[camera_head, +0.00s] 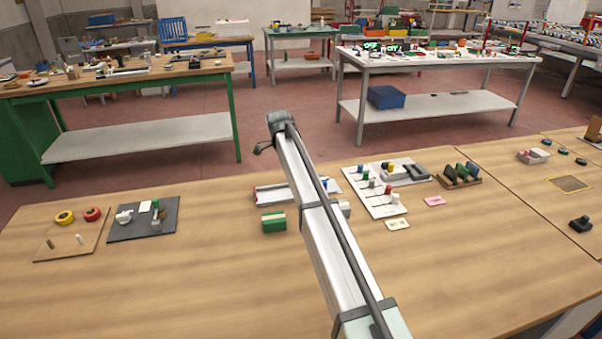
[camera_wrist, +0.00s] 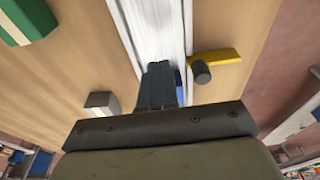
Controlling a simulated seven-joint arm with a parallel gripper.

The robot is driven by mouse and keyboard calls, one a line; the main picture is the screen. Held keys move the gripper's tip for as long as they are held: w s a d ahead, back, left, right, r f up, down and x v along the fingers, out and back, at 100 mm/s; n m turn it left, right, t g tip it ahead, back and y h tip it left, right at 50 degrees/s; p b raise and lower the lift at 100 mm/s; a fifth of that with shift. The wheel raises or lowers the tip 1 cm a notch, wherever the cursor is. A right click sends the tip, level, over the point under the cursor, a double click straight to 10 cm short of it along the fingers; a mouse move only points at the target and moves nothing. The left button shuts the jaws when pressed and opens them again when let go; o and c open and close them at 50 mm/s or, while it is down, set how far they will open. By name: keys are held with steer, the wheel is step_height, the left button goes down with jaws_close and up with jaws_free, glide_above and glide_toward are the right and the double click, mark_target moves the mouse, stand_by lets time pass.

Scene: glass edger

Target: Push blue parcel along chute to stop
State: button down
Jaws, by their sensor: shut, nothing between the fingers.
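The white chute (camera_wrist: 150,25) runs up and down through the upper middle of the wrist view. In the head view my arm crosses the chute (camera_head: 268,192) and hides its middle. My gripper (camera_wrist: 160,70) is shut and empty, its dark fingers over the chute. A blue piece, apparently the blue parcel (camera_wrist: 178,82), shows as a sliver just right of the fingers, mostly hidden; I cannot tell if they touch. A small blue patch also shows beside my arm in the head view (camera_head: 324,183). I cannot make out the stop for certain.
A yellow bar (camera_wrist: 218,62) with a dark cylinder sits at the chute's side. A green block (camera_head: 273,222) and a grey block (camera_wrist: 102,103) lie near the chute. A white peg board (camera_head: 376,206) stands to the right.

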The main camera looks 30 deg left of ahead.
mark_target(323, 178)
steer(key=w+d, duration=0.7)
steer(key=shift+w+d, duration=0.3)
steer(key=shift+w, duration=0.05)
steer(key=shift+s+f, duration=0.1)
steer(key=shift+f, duration=0.7)
steer(key=shift+d+f, duration=0.1)
steer(key=shift+f, duration=0.05)
steer(key=s+a, duration=1.3)
steer(key=shift+r, duration=0.7)
steer(key=s+a, duration=0.8)
steer(key=shift+s+a+r, duration=0.1)
steer(key=shift+a, duration=0.1)
